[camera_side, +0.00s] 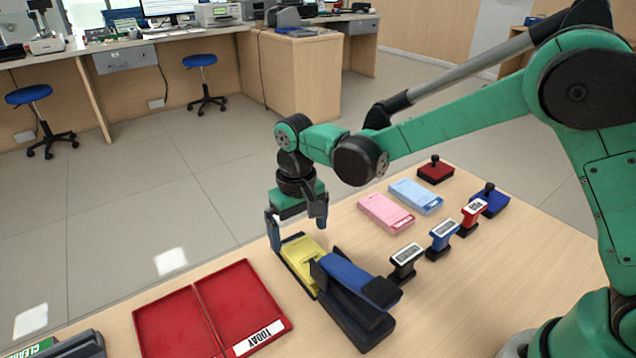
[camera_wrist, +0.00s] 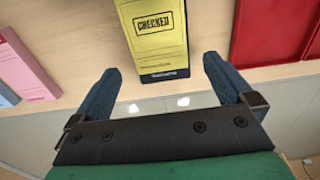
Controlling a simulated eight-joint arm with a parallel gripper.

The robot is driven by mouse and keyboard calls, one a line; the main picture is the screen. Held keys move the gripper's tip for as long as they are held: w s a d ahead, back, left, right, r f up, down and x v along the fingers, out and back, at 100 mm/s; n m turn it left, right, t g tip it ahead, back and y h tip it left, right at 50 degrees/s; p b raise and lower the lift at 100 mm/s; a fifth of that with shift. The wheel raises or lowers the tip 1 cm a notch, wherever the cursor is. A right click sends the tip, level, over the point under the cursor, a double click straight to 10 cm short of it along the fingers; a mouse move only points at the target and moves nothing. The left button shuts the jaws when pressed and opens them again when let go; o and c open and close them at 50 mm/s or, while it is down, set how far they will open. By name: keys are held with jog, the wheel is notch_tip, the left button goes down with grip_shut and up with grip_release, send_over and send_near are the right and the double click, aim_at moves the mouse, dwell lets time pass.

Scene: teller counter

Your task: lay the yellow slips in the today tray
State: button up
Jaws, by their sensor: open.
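The yellow slips (camera_side: 301,250) lie as a pad on the black base of a stapler-like device with a blue top arm (camera_side: 350,277). In the wrist view, the yellow slips (camera_wrist: 155,45) carry a boxed "CHECKED" mark, and their near end faces me. My gripper (camera_side: 298,236) is open and empty above the far end of the yellow slips. In the wrist view, my gripper (camera_wrist: 160,68) has its blue fingers on either side of that end; contact is not visible. The red today tray (camera_side: 172,312), labelled "TODAY" and divided in two, is left of the device.
A dark tray (camera_side: 88,345) with a green label is partly cut off at lower left. Pink (camera_side: 385,212) and blue (camera_side: 416,195) pads lie behind, right of my gripper. Several stamps, including a black one (camera_side: 406,260), and red (camera_side: 435,172) and blue ink pads (camera_side: 489,200) stand right.

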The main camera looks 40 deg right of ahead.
aim_at(290, 241)
jog(key=shift+f, duration=1.75)
jog(key=c, duration=1.2)
jog(key=shift+w, duration=1.8)
jog(key=o, duration=1.2)
jog(key=shift+r, duration=2.8)
